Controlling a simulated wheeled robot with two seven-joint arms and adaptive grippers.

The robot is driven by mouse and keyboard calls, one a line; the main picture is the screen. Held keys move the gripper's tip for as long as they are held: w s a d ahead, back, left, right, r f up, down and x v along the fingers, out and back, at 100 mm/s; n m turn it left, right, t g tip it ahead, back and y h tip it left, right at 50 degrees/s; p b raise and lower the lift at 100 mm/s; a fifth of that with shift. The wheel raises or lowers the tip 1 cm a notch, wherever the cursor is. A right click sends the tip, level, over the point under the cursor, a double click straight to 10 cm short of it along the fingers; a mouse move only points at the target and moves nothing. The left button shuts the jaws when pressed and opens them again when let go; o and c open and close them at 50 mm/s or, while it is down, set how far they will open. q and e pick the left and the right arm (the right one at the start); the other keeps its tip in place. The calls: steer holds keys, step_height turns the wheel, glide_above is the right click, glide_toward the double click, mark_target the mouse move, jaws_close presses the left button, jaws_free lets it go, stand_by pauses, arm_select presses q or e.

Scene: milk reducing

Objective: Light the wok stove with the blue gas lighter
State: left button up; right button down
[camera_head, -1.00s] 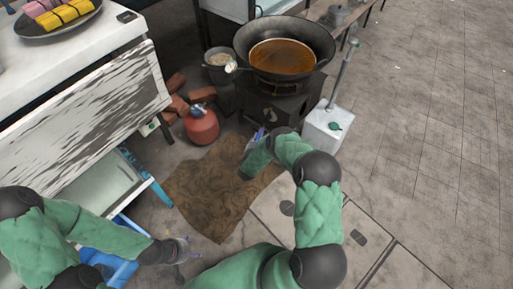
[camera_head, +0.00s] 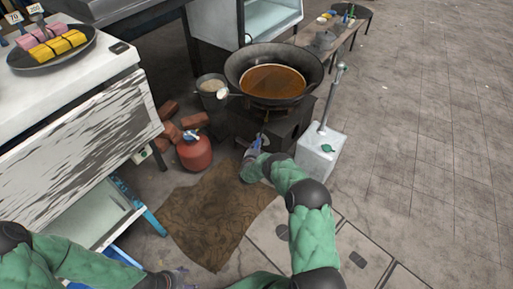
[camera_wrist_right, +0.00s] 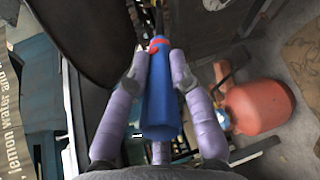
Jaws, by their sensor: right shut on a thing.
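The wok stove (camera_head: 291,132) is a dark box holding a big black wok (camera_head: 236,70) of brown liquid, at the upper middle of the head view. My right gripper (camera_head: 256,148) is at the stove's front, low beneath the wok. In the right wrist view its purple fingers (camera_wrist_right: 158,82) are shut on the blue gas lighter (camera_wrist_right: 162,110), which has a red band and a dark nozzle pointing away from me. I see no flame; the lighter's tip is hard to make out. My left gripper (camera_head: 178,274) is low at the bottom edge, and its jaws are unclear.
A red gas cylinder (camera_head: 195,154) and bricks (camera_head: 168,133) are left of the stove. A white canister (camera_head: 320,155) with a pump-like rod stands close on the right. A brown mat (camera_head: 215,215) lies in front. A grill counter (camera_head: 75,110) is at left; the right-hand pavement is clear.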

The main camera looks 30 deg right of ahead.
steer(key=shift+w+d+r, duration=0.1)
steer(key=shift+w+d, duration=0.25)
stand_by(1.3)
steer(key=shift+f+p+v, duration=0.15)
steer(key=shift+p+v, duration=0.15)
steer(key=shift+v, duration=0.35)
steer(key=shift+f+p+v, duration=0.15)
steer(key=shift+p+v, duration=0.15)
steer(key=shift+v, duration=0.4)
steer(key=f+p+v, duration=0.1)
steer(key=p+v, duration=0.1)
steer(key=v, duration=0.5)
steer(key=shift+s+a+f, duration=0.2)
steer(key=shift+s+f, duration=0.05)
steer(key=shift+f, duration=0.15)
steer(key=f+v, duration=0.2)
steer(key=v, duration=0.8)
steer(key=s+f+p+v, duration=0.1)
steer(key=f+v, duration=0.2)
steer(key=v, duration=0.8)
steer(key=shift+s+a, duration=0.15)
steer(key=shift+a, duration=0.35)
steer(key=shift+r, duration=0.15)
